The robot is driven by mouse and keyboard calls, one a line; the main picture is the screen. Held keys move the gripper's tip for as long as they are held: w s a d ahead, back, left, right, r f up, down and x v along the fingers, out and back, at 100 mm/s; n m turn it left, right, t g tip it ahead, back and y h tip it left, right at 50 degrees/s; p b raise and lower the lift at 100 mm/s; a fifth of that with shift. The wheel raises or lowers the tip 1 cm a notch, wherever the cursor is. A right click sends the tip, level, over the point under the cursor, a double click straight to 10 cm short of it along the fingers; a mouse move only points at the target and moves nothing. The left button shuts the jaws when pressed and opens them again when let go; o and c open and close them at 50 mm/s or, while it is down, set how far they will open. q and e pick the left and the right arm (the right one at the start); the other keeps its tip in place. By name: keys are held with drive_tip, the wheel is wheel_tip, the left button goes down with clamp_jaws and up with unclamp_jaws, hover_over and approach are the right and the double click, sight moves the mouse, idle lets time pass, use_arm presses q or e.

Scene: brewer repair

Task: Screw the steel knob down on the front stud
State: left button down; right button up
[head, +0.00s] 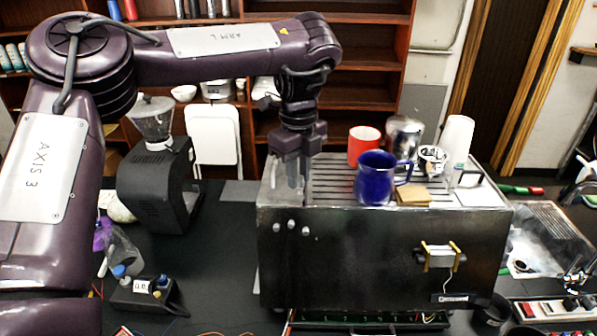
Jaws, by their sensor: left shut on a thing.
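The brewer (380,245) is a dark steel box with a slatted top, standing on the dark bench. My left gripper (294,182) points straight down over the left end of its top. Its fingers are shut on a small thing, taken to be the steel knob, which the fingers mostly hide. I cannot make out the front stud under the fingertips, nor whether the knob touches it. Small round steel fittings (291,224) show on the upper left of the front panel. My right gripper is not in view.
A blue mug (376,178), a red mug (363,146), a steel pitcher (404,136), a tape roll (432,159) and white cups (457,142) crowd the brewer's top right of my gripper. A black grinder (158,185) stands left.

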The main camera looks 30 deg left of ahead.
use_arm(q)
drive_tip(key=n, duration=0.5)
drive_tip(key=shift+n, duration=0.4)
drive_tip(key=n, duration=0.5)
drive_tip(key=shift+n, duration=0.4)
drive_tip(key=n, duration=0.5)
drive_tip(key=shift+n, duration=0.4)
drive_tip(key=n, duration=0.5)
drive_tip(key=shift+n, duration=0.3)
